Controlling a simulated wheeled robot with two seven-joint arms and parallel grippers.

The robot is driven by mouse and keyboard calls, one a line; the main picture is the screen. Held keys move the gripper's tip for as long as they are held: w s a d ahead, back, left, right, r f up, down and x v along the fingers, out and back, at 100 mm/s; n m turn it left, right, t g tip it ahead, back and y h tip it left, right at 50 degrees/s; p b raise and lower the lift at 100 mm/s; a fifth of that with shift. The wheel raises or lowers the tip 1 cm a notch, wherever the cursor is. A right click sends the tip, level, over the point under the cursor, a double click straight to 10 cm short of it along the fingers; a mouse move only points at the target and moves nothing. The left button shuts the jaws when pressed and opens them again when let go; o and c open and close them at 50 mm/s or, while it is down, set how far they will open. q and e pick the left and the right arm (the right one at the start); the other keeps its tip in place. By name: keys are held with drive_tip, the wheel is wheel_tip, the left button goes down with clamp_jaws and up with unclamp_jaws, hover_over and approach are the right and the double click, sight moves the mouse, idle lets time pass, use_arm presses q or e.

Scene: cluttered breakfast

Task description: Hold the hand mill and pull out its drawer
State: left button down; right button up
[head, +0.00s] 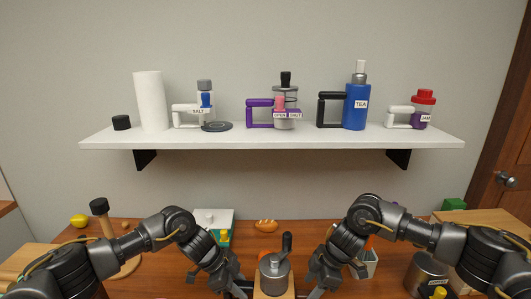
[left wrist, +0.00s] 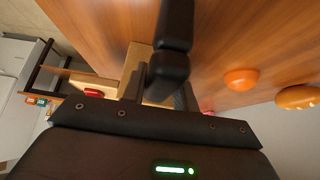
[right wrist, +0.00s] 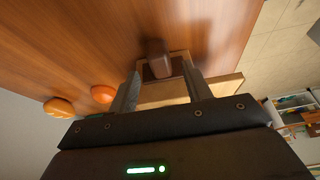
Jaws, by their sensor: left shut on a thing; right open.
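The hand mill (head: 274,277) stands at the bottom centre of the head view, with a grey metal top, an upright dark crank and a pale wooden body. My left gripper (head: 243,290) is at its left side, shut on it. The left wrist view shows the mill's pale wood (left wrist: 137,68) at the fingers, with a dark rod-like part in front. My right gripper (head: 308,294) is open at the mill's right. In the right wrist view, the wooden body (right wrist: 165,94) lies between its fingers, below a brown knob-like part. I cannot make out the drawer clearly.
The wall shelf (head: 270,138) holds several jars and bottles.

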drive_tip(key=v, duration=0.8)
idle(0.4)
use_arm(q)
drive_tip(key=c, duration=1)
unclamp_jaws()
drive_tip(key=shift+v, duration=3.8)
drive_tip(key=v, duration=1.2)
drive_tip(key=shift+a+f, duration=0.1)
